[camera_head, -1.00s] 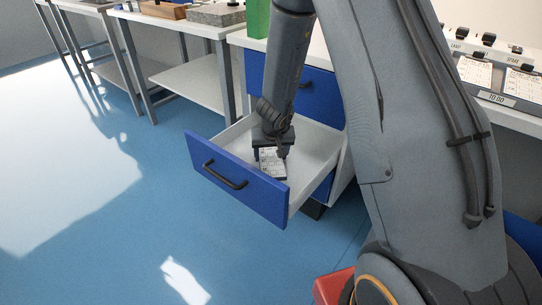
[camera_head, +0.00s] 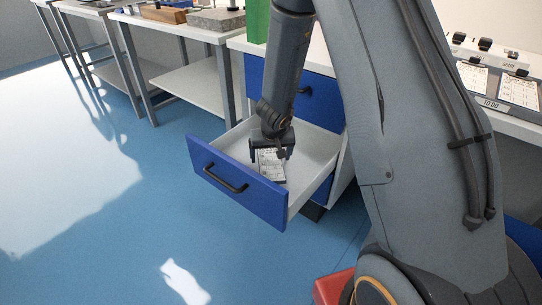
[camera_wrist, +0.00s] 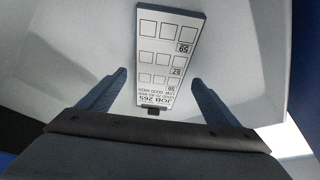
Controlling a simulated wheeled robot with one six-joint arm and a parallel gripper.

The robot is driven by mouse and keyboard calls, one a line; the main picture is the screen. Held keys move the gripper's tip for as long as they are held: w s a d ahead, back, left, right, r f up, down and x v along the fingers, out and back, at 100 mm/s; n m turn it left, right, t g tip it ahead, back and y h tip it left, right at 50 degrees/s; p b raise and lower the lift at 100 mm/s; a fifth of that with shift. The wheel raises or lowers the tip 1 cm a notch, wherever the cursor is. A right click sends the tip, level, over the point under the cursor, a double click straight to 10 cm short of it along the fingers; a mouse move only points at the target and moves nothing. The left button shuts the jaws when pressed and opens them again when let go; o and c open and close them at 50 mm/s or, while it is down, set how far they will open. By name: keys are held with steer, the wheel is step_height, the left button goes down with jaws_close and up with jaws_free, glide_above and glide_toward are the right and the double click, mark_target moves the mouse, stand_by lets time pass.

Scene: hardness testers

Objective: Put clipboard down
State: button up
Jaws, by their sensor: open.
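The clipboard (camera_head: 270,165), a small board with a white printed sheet of squares, lies in the open drawer (camera_head: 310,178) behind its blue front. In the wrist view the clipboard (camera_wrist: 167,60) shows its sheet marked "JOB 265", with a small dark clip at its near end. My gripper (camera_head: 271,156) is just above the clipboard, pointing down into the drawer. In the wrist view its two fingers (camera_wrist: 160,88) are spread wide, one to each side of the clipboard's near end, with gaps between. Part of the clipboard is hidden in the head view.
The drawer's blue front (camera_head: 237,182) with a black handle stands pulled out over the blue floor. A closed blue drawer (camera_head: 300,90) is above it. A rack marked "TO DO" (camera_head: 492,103) holds more sheets on the bench at right. A green object (camera_head: 257,22) stands on the worktop.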

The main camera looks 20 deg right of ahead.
steer(key=s+a+r+n+y+p, duration=0.1)
steer(key=s+a+r+p, duration=0.3)
steer(key=r, duration=0.4)
steer(key=s+a+r+n+g+y+p, duration=0.1)
steer(key=s+a+r, duration=0.3)
steer(key=s+r, duration=0.3)
steer(key=s+a+r+n+y+p, duration=0.1)
steer(key=s+a+r+p, duration=0.25)
steer(key=r, duration=0.65)
steer(key=s+d+r+g+h, duration=0.1)
steer(key=s+r, duration=0.2)
steer(key=s, duration=0.7)
steer(key=s+d+r+n+g+b, duration=0.1)
steer(key=s+d+r+g, duration=0.1)
steer(key=s, duration=0.8)
steer(key=shift+r+h, duration=0.4)
steer(key=shift+r, duration=0.45)
steer(key=shift+w, duration=0.1)
